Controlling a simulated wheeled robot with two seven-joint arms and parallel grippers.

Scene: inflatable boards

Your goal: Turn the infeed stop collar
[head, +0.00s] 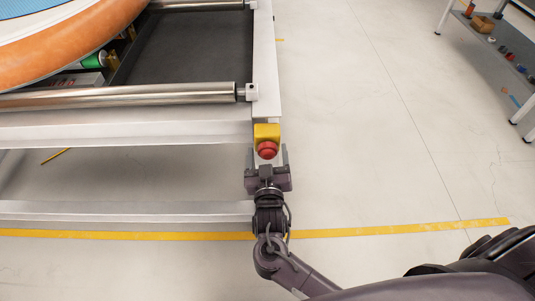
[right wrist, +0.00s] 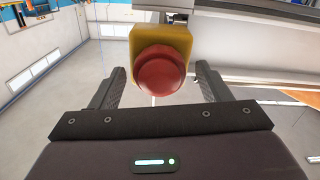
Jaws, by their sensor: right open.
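A red round stop button (head: 267,150) sits on a yellow box (head: 267,131) at the near right corner of the machine's white frame. It looks like the infeed stop; I see no separately marked collar. My right gripper (head: 267,155) is open just on the near side of it, fingers pointing at the machine. In the right wrist view the red button (right wrist: 161,75) is between and beyond the two open fingers (right wrist: 160,80), with a gap on each side. The yellow box (right wrist: 145,42) shows behind it. My left gripper is not in view.
The white machine frame (head: 120,132) with a steel roller (head: 120,96) fills the left. An orange-edged board (head: 100,45) lies at upper left. A yellow line (head: 390,229) crosses the floor. A grey shelf (head: 505,50) stands far right. Floor between is clear.

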